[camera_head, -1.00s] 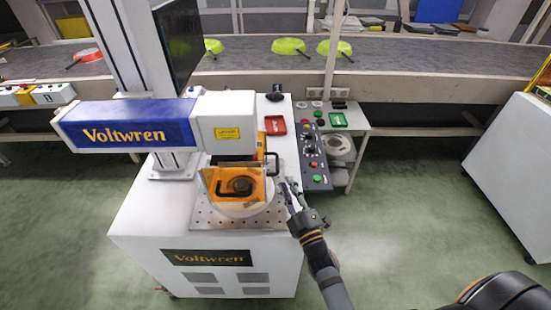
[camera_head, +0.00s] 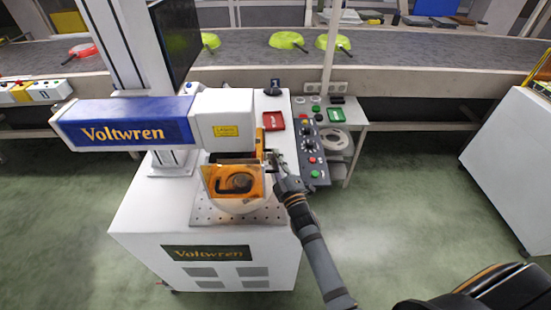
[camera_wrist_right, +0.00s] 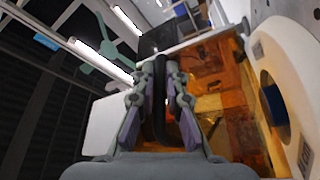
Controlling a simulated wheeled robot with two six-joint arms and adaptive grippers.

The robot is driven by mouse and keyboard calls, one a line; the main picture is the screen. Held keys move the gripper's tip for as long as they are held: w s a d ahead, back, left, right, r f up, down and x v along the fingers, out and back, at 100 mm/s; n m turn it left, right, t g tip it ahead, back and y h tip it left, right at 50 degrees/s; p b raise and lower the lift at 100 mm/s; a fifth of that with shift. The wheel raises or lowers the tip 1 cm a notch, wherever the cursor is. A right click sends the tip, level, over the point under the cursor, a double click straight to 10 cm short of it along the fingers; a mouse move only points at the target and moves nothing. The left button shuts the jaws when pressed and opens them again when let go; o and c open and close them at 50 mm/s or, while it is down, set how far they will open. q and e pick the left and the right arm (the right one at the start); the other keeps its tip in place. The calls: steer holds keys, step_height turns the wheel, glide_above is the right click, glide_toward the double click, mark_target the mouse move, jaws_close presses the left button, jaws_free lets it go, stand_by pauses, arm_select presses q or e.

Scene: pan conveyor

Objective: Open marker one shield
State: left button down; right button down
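The laser marker (camera_head: 130,131) is a white cabinet with a blue and white head marked Voltwren. Its orange see-through shield (camera_head: 211,178) is down around the work spot under the head. A dark curved shape shows at the shield's front; I cannot tell whether it is on or behind the panel. My right gripper (camera_head: 274,158) is at a black handle on the shield's right side. In the right wrist view, the black handle bar (camera_wrist_right: 160,95) lies between the fingers, with narrow gaps beside it; the gripper looks open. My left gripper is out of view.
A control panel (camera_head: 310,150) with knobs and buttons stands close right of my gripper. A red tray (camera_head: 273,122) and a green tray (camera_head: 336,115) lie behind. The conveyor (camera_head: 380,52) carries green pans (camera_head: 286,40).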

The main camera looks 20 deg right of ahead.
steer(key=shift+r, duration=0.1)
stand_by(0.3)
step_height(320, 180, up, 11)
steer(key=p, duration=1)
steer(key=shift+f, duration=0.2)
steer(key=c, duration=1.7)
jaws_free()
steer(key=shift+f, duration=0.1)
